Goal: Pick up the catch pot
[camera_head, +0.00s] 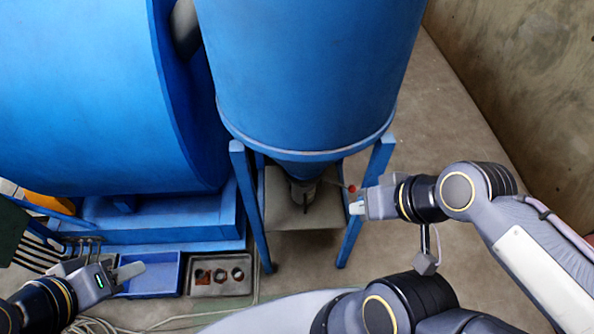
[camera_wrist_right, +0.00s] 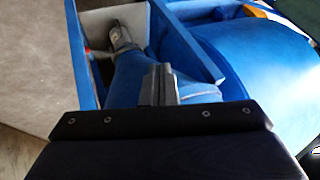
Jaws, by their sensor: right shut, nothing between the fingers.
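A small grey cylindrical piece (camera_head: 303,192), which may be the catch pot, sits at the bottom of the blue cone, above a grey plate (camera_head: 325,212) between the blue legs. In the right wrist view it is a grey part (camera_wrist_right: 120,36) at the cone's narrow end; I cannot tell pot from outlet. My right gripper (camera_head: 356,208) is shut and empty, right of the stand by its right leg; its fingers also show in the right wrist view (camera_wrist_right: 158,85). My left gripper (camera_head: 128,272) is at lower left, far from the cone, above the blue tray; its opening is unclear.
A large blue hopper (camera_head: 305,80) stands on blue legs (camera_head: 351,220) that flank the plate. A small red knob (camera_head: 351,188) is by the right leg. A blue tray (camera_head: 165,272) and a grey tray (camera_head: 240,284) lie on the floor. A wall (camera_head: 530,90) bounds the right.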

